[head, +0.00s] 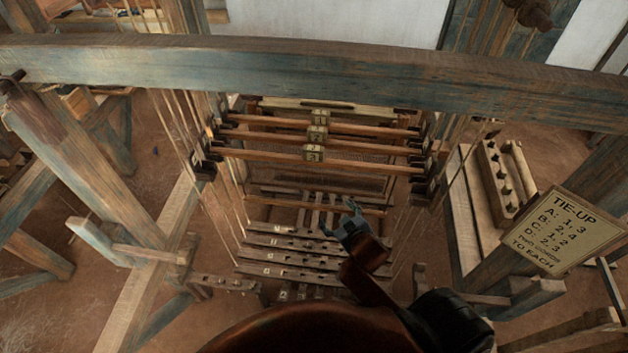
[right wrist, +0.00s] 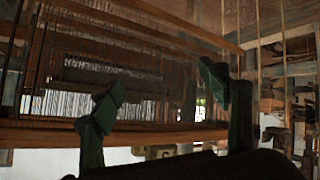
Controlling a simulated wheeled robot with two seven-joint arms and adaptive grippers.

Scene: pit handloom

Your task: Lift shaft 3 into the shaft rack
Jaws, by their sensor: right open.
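Several wooden shafts with yellow number tags hang across the loom in the head view. The nearest bar, whose tag looks like a 3, is shaft 3 (head: 265,155); its ends meet dark notched blocks at the left (head: 205,168) and right (head: 428,185). I cannot tell for sure which part is the shaft rack. My right gripper (head: 352,218) is open and empty, lower in the picture than shaft 3 and apart from it, over the treadle area. In the right wrist view its two fingers (right wrist: 163,90) stand apart before the heddles and a wooden bar. My left gripper is out of view.
A thick beam (head: 300,68) crosses above the shafts. Cords hang at both sides. Numbered treadles (head: 290,258) lie below. A block with several dark holes or pegs (head: 495,180) stands at the right, near the tie-up sign (head: 566,230).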

